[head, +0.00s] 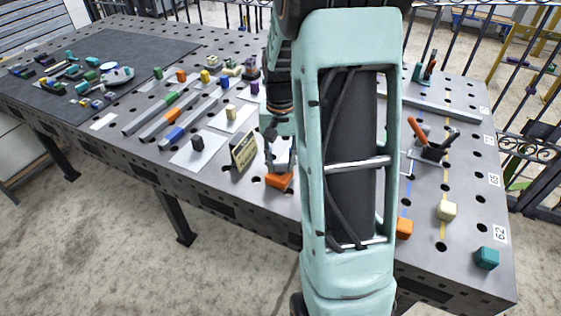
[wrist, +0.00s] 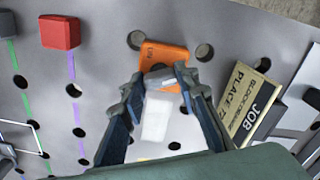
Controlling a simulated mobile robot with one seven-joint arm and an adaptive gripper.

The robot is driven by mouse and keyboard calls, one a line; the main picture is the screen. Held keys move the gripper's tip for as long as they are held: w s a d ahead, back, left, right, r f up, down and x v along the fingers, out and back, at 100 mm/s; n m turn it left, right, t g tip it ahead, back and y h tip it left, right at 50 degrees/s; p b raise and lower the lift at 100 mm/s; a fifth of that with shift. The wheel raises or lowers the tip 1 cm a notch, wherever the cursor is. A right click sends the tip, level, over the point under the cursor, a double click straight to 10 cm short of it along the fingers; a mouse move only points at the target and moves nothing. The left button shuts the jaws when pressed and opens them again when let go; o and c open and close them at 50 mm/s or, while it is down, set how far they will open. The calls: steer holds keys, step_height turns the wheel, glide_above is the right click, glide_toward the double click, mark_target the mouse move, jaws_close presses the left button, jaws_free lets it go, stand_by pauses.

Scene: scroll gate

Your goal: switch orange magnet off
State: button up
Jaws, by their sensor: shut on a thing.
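The orange magnet (head: 279,182) lies on the grey perforated table, near its front edge and just left of my arm. In the wrist view the orange magnet (wrist: 168,52) shows beyond the fingertips, with small dark lettering that seems to read ON.
A tan sign (head: 243,150) reading JOB stands close left of the magnet. In the wrist view a red block (wrist: 60,32) sits at the upper left. An orange block (head: 403,228), a cream block (head: 447,211) and a teal block (head: 486,258) stand to the right.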

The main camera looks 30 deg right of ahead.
mark_target(280, 163)
steer(key=m, duration=0.4)
steer(key=shift+w+m+p, duration=0.1)
steer(key=shift+m+p, duration=0.2)
steer(key=shift+m, duration=0.1)
stand_by(0.5)
steer(key=o, duration=1.1)
steer(key=shift+o, duration=0.2)
step_height(280, 163, up, 12)
